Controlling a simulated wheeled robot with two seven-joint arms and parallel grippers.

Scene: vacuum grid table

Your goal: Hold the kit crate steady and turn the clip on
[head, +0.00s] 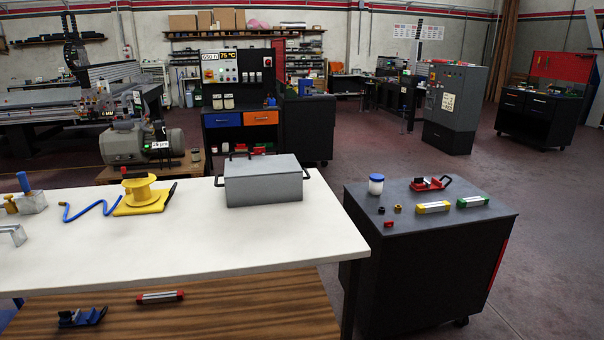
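A grey box with a flat closed top and black handles, which looks like the kit crate (263,187), stands on the white table (190,245) near its right end. Small black parts show at its top rear edge; I cannot tell whether one is the clip. A red piece with a black loop (430,184), possibly a clip or clamp, lies on the dark cart to the right. Neither of my grippers is in view, and nothing is seen touching the crate.
A yellow spool (139,188) on a yellow base and a blue coiled hose (90,208) lie left of the crate. The dark cart (430,240) carries a jar (376,184) and small parts. A wooden surface (235,310) is below. The white table's front is clear.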

